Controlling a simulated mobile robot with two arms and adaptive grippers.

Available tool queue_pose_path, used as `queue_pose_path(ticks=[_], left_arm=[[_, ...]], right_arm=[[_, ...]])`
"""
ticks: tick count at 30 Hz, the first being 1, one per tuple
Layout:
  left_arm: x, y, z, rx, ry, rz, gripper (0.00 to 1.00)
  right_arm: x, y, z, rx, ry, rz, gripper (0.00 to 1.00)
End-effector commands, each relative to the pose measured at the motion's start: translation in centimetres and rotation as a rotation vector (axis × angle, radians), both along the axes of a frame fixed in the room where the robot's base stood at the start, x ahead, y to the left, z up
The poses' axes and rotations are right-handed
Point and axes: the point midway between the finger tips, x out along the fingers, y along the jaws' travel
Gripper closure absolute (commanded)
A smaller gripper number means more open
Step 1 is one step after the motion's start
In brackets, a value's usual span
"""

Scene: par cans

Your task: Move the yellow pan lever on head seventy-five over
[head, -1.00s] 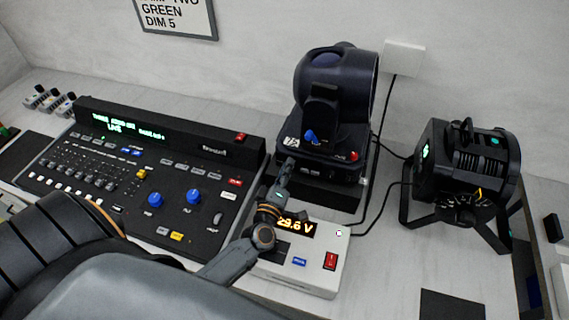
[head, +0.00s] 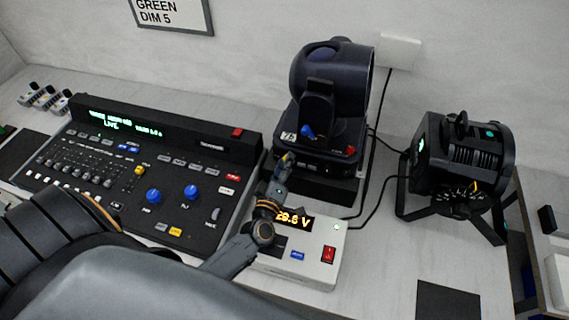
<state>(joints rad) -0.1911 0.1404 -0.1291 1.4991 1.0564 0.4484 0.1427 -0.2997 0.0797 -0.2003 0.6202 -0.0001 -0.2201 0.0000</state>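The moving head (head: 330,75) is a dark fixture on a black base beside the wall, with a small white label (head: 288,137) whose number is too small to read. A blue lever (head: 307,131) and a red one (head: 350,151) show on its base. A small yellow piece (head: 286,158), likely the yellow pan lever, shows at the base's lower left front edge, right at the tip of my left gripper (head: 284,167). The gripper hides part of that spot, and whether it touches the lever or how its fingers stand is unclear. My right gripper is out of view.
A lighting console (head: 130,175) lies left. A white box with an amber voltage readout (head: 297,221) sits under my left gripper. Another black fixture (head: 460,165) stands right, with cables (head: 378,215) between. A black mat (head: 447,301) lies on clear table at front right.

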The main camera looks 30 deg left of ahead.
Motion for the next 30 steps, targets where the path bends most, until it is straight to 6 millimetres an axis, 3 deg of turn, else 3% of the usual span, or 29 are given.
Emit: queue_pose_path(ticks=[8, 11, 21, 30], left_arm=[[-0.5, -0.1, 0.0, 0.0, 0.0, 0.0, 0.61], [-1.8, -0.4, 0.0, 0.0, 0.001, 0.0, 0.61], [-8.7, -2.1, -0.1, -0.002, 0.002, -0.001, 0.61], [-11.6, -2.8, 0.0, 0.0, 0.0, -0.001, 0.61]], right_arm=[[-0.1, -0.4, 0.0, -0.004, 0.001, 0.001, 1.0], [-0.1, -0.3, 0.0, -0.003, 0.0, 0.001, 1.0], [0.0, -0.1, 0.0, -0.001, 0.001, 0.0, 1.0], [0.0, 0.0, 0.0, 0.0, 0.001, 0.0, 1.0]])
